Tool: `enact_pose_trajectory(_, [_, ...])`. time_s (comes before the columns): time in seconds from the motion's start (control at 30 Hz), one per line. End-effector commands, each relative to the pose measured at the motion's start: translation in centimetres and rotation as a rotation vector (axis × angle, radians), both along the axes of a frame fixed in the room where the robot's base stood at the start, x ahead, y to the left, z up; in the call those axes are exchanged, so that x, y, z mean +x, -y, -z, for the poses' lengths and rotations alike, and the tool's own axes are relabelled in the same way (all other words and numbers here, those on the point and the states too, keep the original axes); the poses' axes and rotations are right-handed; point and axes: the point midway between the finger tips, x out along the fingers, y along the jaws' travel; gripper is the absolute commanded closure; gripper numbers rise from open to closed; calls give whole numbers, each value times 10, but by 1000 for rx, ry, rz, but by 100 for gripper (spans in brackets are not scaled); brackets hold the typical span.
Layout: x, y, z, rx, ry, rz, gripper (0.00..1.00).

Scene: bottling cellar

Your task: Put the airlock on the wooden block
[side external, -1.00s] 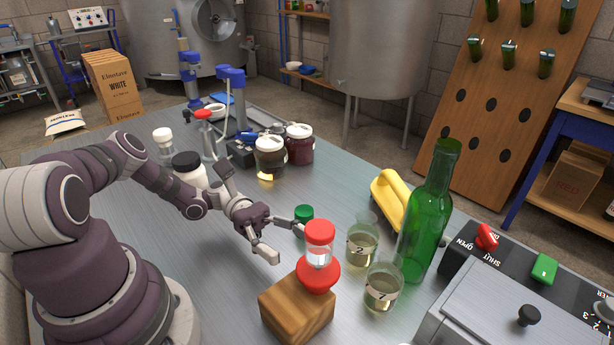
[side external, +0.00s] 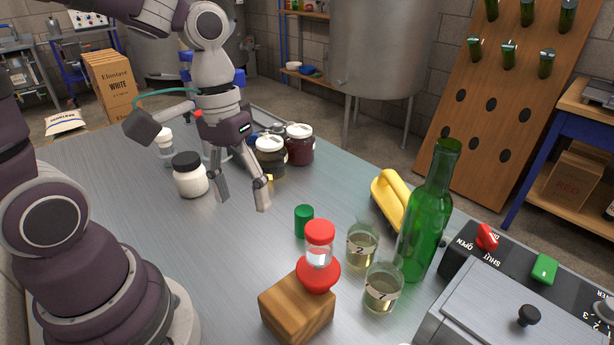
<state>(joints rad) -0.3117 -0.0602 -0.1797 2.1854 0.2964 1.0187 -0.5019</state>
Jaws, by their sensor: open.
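The airlock (side external: 319,254) has a red cap, a clear body and a wide red base. It is upright and appears to rest on the far right part of the top of the wooden block (side external: 296,308); its base hides that part of the block, so the exact contact is hard to see. My gripper (side external: 243,203) is open and empty, pointing down above the table. It is up and to the left of the airlock in the picture, clear of it.
A green cylinder (side external: 304,221) stands just behind the airlock. Two labelled beakers (side external: 362,247) (side external: 383,289), a green bottle (side external: 428,215) and a yellow-handled object (side external: 391,197) are to the right. A white jar (side external: 190,176) and dark jars (side external: 270,158) stand near my gripper. The table's left middle is clear.

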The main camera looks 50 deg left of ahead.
Motion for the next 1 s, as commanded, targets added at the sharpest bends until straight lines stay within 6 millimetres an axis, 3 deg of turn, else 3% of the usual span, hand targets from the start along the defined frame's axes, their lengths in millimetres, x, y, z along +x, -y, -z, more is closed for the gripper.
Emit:
enact_pose_trajectory(0.1, [-7,-7,-28,123,248,159,45])
enact_pose_trajectory(0.3, [-17,-16,-49,220,484,315,45])
enact_pose_trajectory(1.0, [-18,-17,-52,234,516,339,45])
